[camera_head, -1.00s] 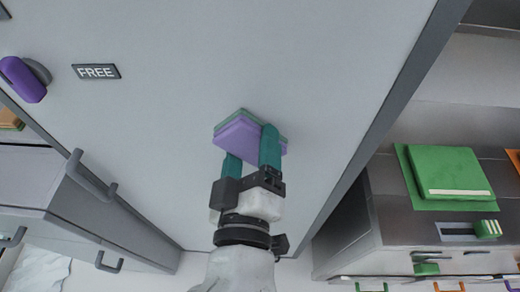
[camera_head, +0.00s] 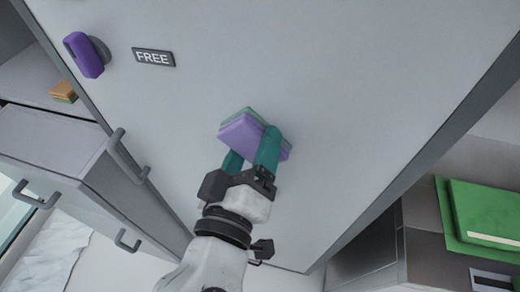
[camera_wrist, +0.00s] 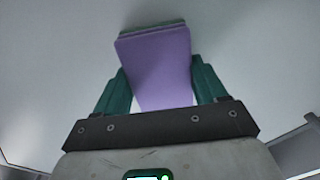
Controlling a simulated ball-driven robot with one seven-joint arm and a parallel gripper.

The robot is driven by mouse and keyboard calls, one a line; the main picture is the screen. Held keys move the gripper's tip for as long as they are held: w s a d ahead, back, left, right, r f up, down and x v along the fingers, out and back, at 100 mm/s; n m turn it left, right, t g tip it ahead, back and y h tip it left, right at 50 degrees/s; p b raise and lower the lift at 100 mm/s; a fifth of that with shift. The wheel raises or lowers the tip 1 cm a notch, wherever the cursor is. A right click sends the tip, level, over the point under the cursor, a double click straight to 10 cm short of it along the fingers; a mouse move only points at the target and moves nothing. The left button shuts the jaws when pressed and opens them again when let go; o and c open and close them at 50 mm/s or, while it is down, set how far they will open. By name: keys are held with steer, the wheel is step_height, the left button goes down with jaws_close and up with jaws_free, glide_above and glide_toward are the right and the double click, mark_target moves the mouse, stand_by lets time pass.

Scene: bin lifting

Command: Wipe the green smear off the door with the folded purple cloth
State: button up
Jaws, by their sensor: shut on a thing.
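The folded purple cloth (camera_head: 245,138) is between the teal fingers of my gripper (camera_head: 252,153), in front of the grey door (camera_head: 330,70). It also shows in the wrist view (camera_wrist: 158,65), with a finger on each side. A green strip (camera_head: 240,113) runs along the cloth's door-side edge; it also shows in the wrist view (camera_wrist: 152,29). I cannot tell whether this is part of the cloth or the smear behind it. No separate green smear shows on the visible door. The cloth is at or very near the door; contact is not clear.
A purple knob (camera_head: 84,55) and a FREE sign (camera_head: 153,58) are on the door's left part. Grey drawers with handles (camera_head: 128,155) stand at the left. A green flat object (camera_head: 485,220) lies on a unit at the right. The door around the cloth is clear.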

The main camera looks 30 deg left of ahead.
mark_target(232, 145)
steer(key=shift+s+a, duration=0.25)
steer(key=shift+a, duration=0.55)
steer(key=shift+s+a, duration=0.25)
steer(key=shift+a, duration=0.5)
steer(key=a, duration=0.2)
steer(key=a+b, duration=0.1)
steer(key=shift+s+a, duration=0.15)
steer(key=shift+s, duration=0.1)
steer(key=shift+s, duration=0.1)
steer(key=shift+v, duration=2.9)
steer(key=shift+s, duration=0.1)
steer(key=v, duration=0.2)
steer(key=shift+s, duration=0.35)
